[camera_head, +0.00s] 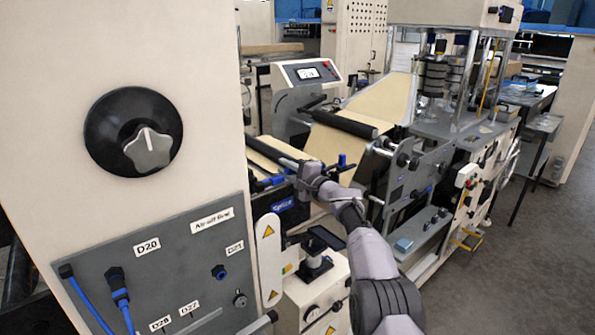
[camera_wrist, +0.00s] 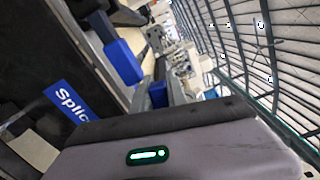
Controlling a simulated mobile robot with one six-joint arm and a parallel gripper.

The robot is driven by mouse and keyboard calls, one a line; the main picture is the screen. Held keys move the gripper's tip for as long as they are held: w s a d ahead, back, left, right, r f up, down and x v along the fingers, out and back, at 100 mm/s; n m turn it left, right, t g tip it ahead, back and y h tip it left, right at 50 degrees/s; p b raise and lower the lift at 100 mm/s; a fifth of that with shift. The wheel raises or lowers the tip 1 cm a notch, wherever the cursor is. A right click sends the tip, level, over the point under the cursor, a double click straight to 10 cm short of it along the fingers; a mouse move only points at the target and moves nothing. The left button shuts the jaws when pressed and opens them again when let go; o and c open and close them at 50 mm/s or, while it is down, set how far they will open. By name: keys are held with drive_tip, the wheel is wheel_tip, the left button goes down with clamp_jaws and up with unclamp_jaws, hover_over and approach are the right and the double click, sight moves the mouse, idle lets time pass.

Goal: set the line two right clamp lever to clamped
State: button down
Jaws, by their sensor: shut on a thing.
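My gripper (camera_head: 305,176) reaches over the splice table from the right and is shut at the blue-handled clamp lever. Its fingers and the grip itself are largely hidden in the head view. In the wrist view a blue piece (camera_wrist: 158,93) shows just beyond the gripper body, and a larger blue block (camera_wrist: 123,62) lies farther off on the grey bar. In the head view one blue clamp part (camera_head: 341,160) stands right of the gripper and another (camera_head: 273,181) lies left of it. I cannot read the lever's exact angle.
A blue "Splice" label (camera_head: 283,205) is on the front below the table. A dark roller (camera_head: 342,124) and brown kraft web (camera_head: 335,146) lie behind the gripper. A cream cabinet with a black dial (camera_head: 133,132) fills the left. Grey floor (camera_head: 540,235) is open at right.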

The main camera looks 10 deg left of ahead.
drive_tip(key=shift+f+n+b, duration=0.8)
drive_tip(key=shift+n+b, duration=0.1)
drive_tip(key=shift+n, duration=0.2)
drive_tip(key=c, duration=1.3)
unclamp_jaws()
